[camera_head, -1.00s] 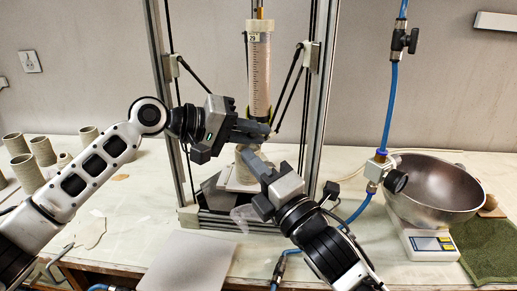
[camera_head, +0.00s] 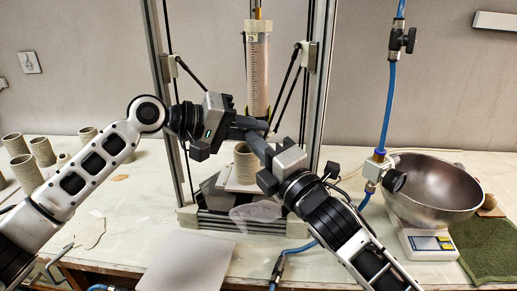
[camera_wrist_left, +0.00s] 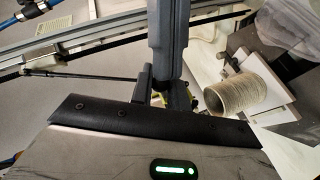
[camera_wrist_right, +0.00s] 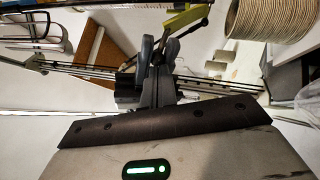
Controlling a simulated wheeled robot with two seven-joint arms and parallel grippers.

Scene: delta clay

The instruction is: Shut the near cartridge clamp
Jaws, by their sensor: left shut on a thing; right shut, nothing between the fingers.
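The clear graduated cartridge (camera_head: 258,75) stands upright in the metal frame. A dark clamp with a yellow-green lever is at its foot; the lever (camera_wrist_right: 187,19) shows in the right wrist view, partly behind a dark linkage. My left gripper (camera_head: 258,125) is shut on a part at the cartridge's foot; the fingers hide that part. My right gripper (camera_head: 254,138) is shut and empty, its fingertips just below the left fingers. In the right wrist view its fingers (camera_wrist_right: 155,45) are close beside the lever; I cannot tell whether they touch.
A ribbed clay pot (camera_head: 244,163) stands on a plate below the grippers; it also shows in the left wrist view (camera_wrist_left: 240,93). At right are a metal bowl (camera_head: 433,190) on a scale and a blue hose (camera_head: 390,105).

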